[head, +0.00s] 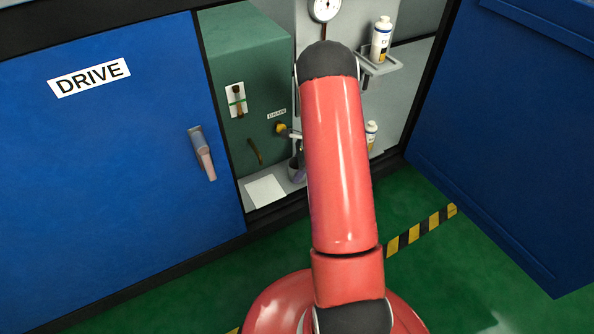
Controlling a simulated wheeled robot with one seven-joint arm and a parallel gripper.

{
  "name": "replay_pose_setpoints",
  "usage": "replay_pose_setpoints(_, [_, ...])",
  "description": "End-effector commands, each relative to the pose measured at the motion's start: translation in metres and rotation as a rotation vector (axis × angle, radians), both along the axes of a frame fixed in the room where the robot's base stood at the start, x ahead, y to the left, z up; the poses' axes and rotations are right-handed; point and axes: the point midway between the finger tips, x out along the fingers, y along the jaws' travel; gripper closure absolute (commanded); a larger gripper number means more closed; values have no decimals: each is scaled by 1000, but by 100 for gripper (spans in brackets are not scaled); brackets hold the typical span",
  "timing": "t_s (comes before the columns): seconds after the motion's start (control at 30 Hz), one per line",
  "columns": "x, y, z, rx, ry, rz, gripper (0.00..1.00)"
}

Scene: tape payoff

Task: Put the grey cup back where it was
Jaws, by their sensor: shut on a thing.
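The grey cup (295,173) is inside the open cabinet bay, low in front of the green housing and below a small tap (293,134) with a yellow knob. My arm covers its right side. My gripper (300,156) is mostly hidden behind my red arm; only a dark sliver shows just above the cup. It is shut on the cup. I cannot tell whether the cup's base touches the bay floor or what it contains.
A white sheet (265,191) lies on the bay floor left of the cup. A bottle (381,40) stands on a bracket shelf (380,65); another bottle (371,134) is lower. The blue DRIVE door (110,170) and right blue door (510,130) flank the opening.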

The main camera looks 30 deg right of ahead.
Motion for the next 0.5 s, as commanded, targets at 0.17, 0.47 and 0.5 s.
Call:
replay_pose_setpoints(0.17, [1,0,-2,0,-2,0,78])
replay_pose_setpoints(0.47, [0,0,-5,0,-2,1,40])
replay_pose_setpoints(0.5, [0,0,-5,0,-2,1,35])
